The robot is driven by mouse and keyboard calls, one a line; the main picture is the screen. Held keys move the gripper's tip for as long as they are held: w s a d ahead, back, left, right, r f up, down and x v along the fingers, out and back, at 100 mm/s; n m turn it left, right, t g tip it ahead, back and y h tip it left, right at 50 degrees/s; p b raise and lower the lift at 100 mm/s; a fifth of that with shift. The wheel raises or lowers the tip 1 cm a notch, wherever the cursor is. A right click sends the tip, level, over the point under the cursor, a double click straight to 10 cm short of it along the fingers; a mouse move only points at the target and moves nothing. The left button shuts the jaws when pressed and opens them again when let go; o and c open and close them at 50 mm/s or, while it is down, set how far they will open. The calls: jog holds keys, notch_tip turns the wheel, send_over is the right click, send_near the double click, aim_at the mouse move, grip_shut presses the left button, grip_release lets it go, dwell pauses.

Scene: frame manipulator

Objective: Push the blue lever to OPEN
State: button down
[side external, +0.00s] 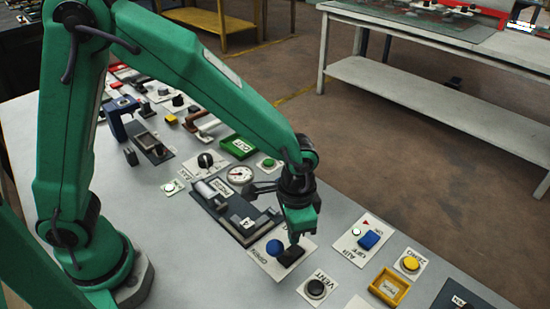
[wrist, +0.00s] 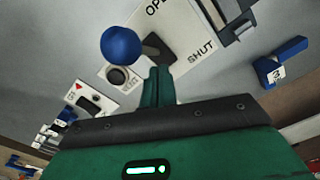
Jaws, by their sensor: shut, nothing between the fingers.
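The blue lever's round knob (side external: 274,247) shows on a white plate (side external: 262,265) near the front of the bench. Its black base (side external: 290,256) lies just right of the knob. In the wrist view the blue knob (wrist: 121,45) is left of the dark base (wrist: 158,46), on a plate (wrist: 188,28) with OPEN, partly cut off, at the top and SHUT to the right. My gripper (side external: 294,241) points down above the base, right of the knob. Its fingertips (wrist: 158,72) are shut and empty, and look apart from the knob. I cannot tell whether they touch the base.
A grey bar mechanism (side external: 235,212) stands behind the lever plate. A black VENT button (side external: 316,288), a blue AIR switch (side external: 368,240) and a yellow tray (side external: 388,287) sit to the right. A blue piece labelled 3 (wrist: 287,62) is at right in the wrist view. Bare bench lies left of the plate.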

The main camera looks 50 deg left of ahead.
notch_tip(320, 180, up, 6)
jog(key=w, duration=0.1)
jog(key=shift+r, duration=0.25)
dwell(0.6)
dwell(0.3)
jog(key=s+a+r+n+t, duration=0.2)
jog(key=s+a+r, duration=0.3)
jog(key=a, duration=0.5)
jog(key=s+a+r+n+t, duration=0.3)
jog(key=s+a+r, duration=0.3)
jog(key=a, duration=0.5)
jog(key=shift+s+r+n+t, duration=0.25)
jog(key=shift+r+n+t, duration=0.05)
jog(key=shift+r+n, duration=0.2)
